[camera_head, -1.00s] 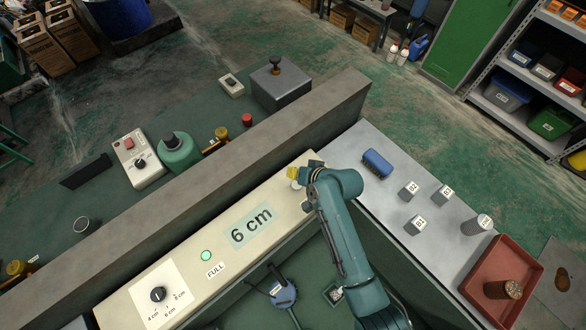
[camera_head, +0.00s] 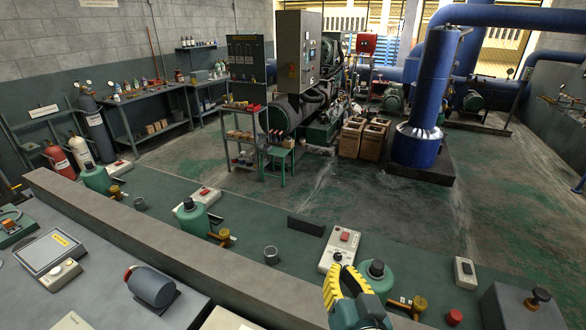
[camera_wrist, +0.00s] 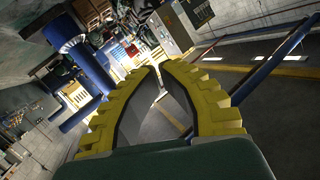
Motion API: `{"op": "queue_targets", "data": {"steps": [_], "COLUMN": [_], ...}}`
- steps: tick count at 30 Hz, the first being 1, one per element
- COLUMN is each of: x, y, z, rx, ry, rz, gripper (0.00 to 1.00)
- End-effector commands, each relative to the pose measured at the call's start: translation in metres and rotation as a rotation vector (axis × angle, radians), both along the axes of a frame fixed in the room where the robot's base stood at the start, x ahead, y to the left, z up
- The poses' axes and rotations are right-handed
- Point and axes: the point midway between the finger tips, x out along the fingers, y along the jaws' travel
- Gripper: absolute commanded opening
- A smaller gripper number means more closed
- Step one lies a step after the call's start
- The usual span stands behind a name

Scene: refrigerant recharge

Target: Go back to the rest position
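My gripper (camera_head: 344,280) is at the lower right of the head view, its yellow ribbed fingers pointing up in front of the work counter (camera_head: 285,228). The rest of my arm falls below the frame. In the wrist view the two curved yellow fingers of my gripper (camera_wrist: 158,66) come together at their tips, with a gap between them nearer the palm. Nothing is held in that gap, and room background shows through it. The wrist view looks out tilted across the room.
A control box with a red button (camera_head: 341,250) and a green canister (camera_head: 377,279) stand close to my gripper. A grey raised ledge (camera_head: 150,230) runs along the counter. A blue motor-like cylinder (camera_head: 151,287) lies lower left. Open floor (camera_head: 400,215) stretches beyond.

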Motion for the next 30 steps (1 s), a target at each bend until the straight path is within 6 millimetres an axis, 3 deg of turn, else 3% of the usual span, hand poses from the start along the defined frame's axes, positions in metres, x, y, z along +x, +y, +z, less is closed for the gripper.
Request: {"op": "queue_targets", "data": {"steps": [1,6,8,12,13,15,24,27,30], "x": [-0.004,-0.044,-0.065,-0.124,-0.128,-0.124,-0.124,-0.123,-0.123], "y": [0.025,0.071,0.076,0.060,0.056,0.057,0.056,0.056,0.056], "z": [0.037,0.139,0.168,0.219,0.222,0.263,0.364,0.381,0.384], "rx": [-0.041,-0.164,-0.203,-0.317,-0.382,-0.365,-0.350,-0.346,-0.344], "ry": [-0.079,-0.318,-0.396,-0.546,-0.548,-0.541,-0.541,-0.539,-0.539], "rz": [0.034,0.067,0.055,-0.045,-0.070,-0.061,-0.060,-0.059,-0.060], "gripper": [0.00,0.00,0.00,0.00,0.00,0.00,0.00,0.00,0.00]}}
